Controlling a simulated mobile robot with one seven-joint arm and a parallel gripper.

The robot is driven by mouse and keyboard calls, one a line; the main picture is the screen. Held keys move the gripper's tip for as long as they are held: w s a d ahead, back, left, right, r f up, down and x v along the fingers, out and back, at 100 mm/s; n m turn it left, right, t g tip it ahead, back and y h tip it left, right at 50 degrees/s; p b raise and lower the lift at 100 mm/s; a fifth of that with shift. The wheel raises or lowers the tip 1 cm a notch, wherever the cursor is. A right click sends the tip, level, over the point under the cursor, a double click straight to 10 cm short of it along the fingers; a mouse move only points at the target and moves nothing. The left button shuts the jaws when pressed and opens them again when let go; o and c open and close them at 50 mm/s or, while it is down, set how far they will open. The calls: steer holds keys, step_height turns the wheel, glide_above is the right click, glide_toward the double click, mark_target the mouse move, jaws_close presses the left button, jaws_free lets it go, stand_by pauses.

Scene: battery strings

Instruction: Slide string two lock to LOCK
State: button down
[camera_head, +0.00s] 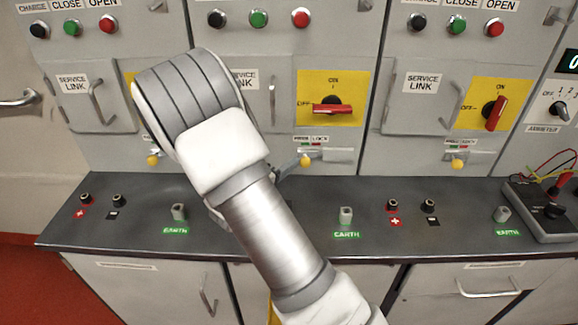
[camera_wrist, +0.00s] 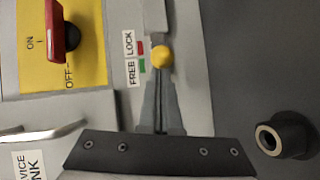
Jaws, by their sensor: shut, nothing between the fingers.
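The string two lock is a slider with a yellow knob (camera_head: 305,161) on the middle cabinet, below a FREE/LOCK label (camera_head: 311,139). In the wrist view the yellow knob (camera_wrist: 162,56) sits beside the label (camera_wrist: 135,58), roughly between the red LOCK mark and the green FREE mark. In the head view my gripper (camera_head: 296,165) shows only in part, behind my arm.
String two's red rotary handle (camera_head: 333,109) lies horizontal on its yellow plate above the lock. The grey ledge below carries an EARTH post (camera_head: 346,215) and black sockets (camera_head: 392,205). Another yellow knob (camera_head: 457,164) is on the right cabinet.

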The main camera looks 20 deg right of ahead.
mark_target(308, 164)
steer(key=d+b, duration=0.1)
steer(key=s+d+b, duration=0.1)
steer(key=shift+s+d+f, duration=0.1)
steer(key=shift+d+f, duration=0.05)
steer(key=shift+d, duration=0.25)
steer(key=shift+s+d, duration=0.15)
steer(key=shift+d, duration=0.05)
steer(key=shift+w+a+r, duration=0.2)
steer(key=shift+a, duration=0.2)
steer(key=a, duration=0.2)
steer(key=shift+w+a+r+b, duration=0.2)
steer(key=shift+w+a+b, duration=0.15)
steer(key=shift+a+b, duration=0.05)
steer(key=v, duration=1)
steer(key=shift+a, duration=0.3)
steer(key=shift+r, duration=0.15)
